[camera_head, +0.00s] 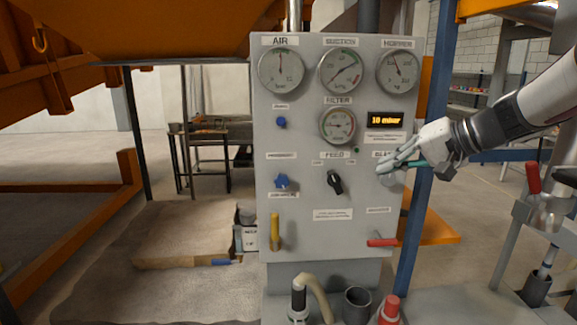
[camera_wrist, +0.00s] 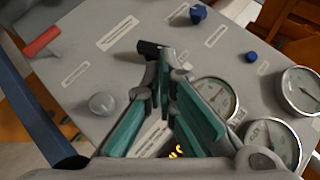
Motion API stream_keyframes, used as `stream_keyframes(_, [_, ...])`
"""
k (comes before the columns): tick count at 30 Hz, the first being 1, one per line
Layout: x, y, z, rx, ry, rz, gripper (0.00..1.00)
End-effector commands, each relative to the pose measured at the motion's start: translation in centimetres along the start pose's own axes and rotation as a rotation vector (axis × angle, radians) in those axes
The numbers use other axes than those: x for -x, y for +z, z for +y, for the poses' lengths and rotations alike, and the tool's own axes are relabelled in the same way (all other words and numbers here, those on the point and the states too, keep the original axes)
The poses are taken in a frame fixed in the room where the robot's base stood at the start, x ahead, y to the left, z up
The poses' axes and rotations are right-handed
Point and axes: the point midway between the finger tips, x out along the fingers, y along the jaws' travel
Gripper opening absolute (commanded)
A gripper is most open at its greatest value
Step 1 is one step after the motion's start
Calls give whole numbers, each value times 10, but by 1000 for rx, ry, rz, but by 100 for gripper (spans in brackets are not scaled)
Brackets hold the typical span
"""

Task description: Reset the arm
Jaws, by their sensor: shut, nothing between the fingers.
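My gripper (camera_head: 382,168) is in front of the right side of a grey control panel (camera_head: 300,235), with my white arm reaching in from the right. Its fingers are shut and empty. In the wrist view the teal-padded fingers (camera_wrist: 163,72) meet at the tips, near the black feed knob (camera_wrist: 150,48). A round grey button (camera_wrist: 100,103) lies left of the fingers; in the head view my gripper partly covers that spot. I cannot tell whether the fingertips touch the panel.
The panel carries several gauges (camera_head: 282,70), a lit display (camera_head: 385,120), blue knobs (camera_head: 282,181), a yellow lever (camera_head: 275,230) and a red lever (camera_head: 382,242). A blue post (camera_head: 417,215) stands right of it. A red-handled tool (camera_head: 533,178) is at the far right.

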Motion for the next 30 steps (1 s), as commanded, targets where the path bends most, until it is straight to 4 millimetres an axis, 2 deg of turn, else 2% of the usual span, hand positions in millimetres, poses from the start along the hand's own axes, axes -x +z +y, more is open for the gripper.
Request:
stream_keyframes(1, [3,27,-14,31,37,-40,0])
stream_keyframes(6, [19,113,-29,116,204,-154,0])
stream_keyframes(11, [44,182,-25,212,363,-207,0])
stream_keyframes(15, [70,229,-10,307,495,-212,0])
stream_keyframes(18, [87,253,3,370,573,-195,0])
stream_keyframes(21, [100,268,15,423,631,-174,0])
stream_keyframes(30, [113,279,29,476,690,-141,0])
